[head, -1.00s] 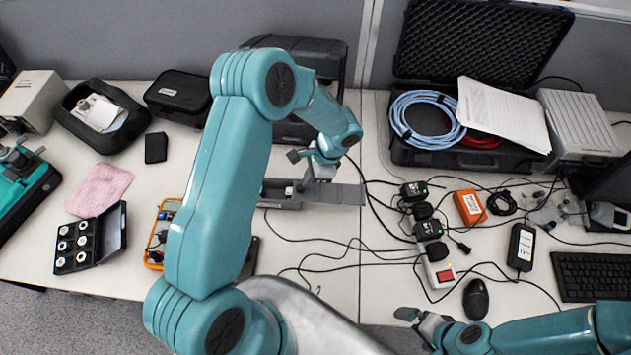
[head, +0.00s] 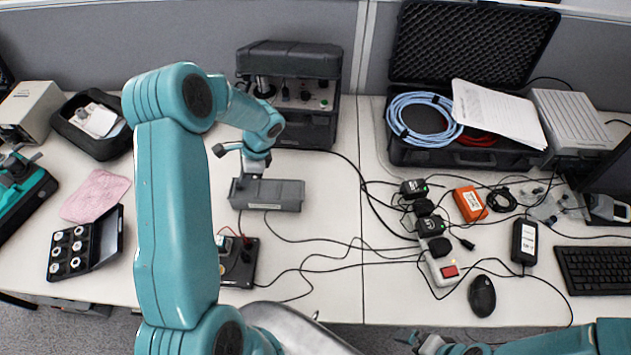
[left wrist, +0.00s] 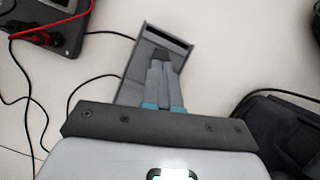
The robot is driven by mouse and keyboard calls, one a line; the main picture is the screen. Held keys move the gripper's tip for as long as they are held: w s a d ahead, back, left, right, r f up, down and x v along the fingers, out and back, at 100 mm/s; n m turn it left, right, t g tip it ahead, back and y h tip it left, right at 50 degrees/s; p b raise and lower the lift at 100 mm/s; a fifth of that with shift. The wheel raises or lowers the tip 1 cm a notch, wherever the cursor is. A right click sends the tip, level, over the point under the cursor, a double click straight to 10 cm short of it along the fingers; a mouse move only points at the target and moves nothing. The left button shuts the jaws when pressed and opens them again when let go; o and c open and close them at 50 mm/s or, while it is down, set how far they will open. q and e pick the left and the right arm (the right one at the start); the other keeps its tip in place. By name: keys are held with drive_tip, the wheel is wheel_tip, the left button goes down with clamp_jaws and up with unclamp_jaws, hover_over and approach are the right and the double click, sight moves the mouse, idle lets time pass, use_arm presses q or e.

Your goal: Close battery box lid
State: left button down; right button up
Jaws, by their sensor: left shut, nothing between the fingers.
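The grey battery box (head: 284,196) lies on the white table left of centre in the head view. Its lid looks folded over the box, with nothing sticking out at its right. In the left wrist view the box (left wrist: 137,68) shows partly behind my fingers, with a dark recess near its far end. My left gripper (head: 254,172) is over the left part of the box, its fingers together and empty. They also show in the left wrist view (left wrist: 159,68). Whether they touch the box I cannot tell. My right gripper (head: 424,342) is at the bottom edge, partly cut off.
A black case (head: 308,120) with a control panel stands behind the box. A small black device (head: 240,265) with red leads is in front. Cables (head: 325,258) cross the table to a power strip (head: 440,266). An open case (head: 470,152) stands at the back right.

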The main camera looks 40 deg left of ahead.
sight(269, 182)
use_arm(q)
drive_tip(key=shift+s+a+f, duration=0.1)
drive_tip(key=shift+s+a, duration=0.05)
drive_tip(key=shift+a, duration=0.15)
drive_tip(key=b+v, duration=0.1)
drive_tip(key=v, duration=1.5)
drive_tip(key=shift+r, duration=0.25)
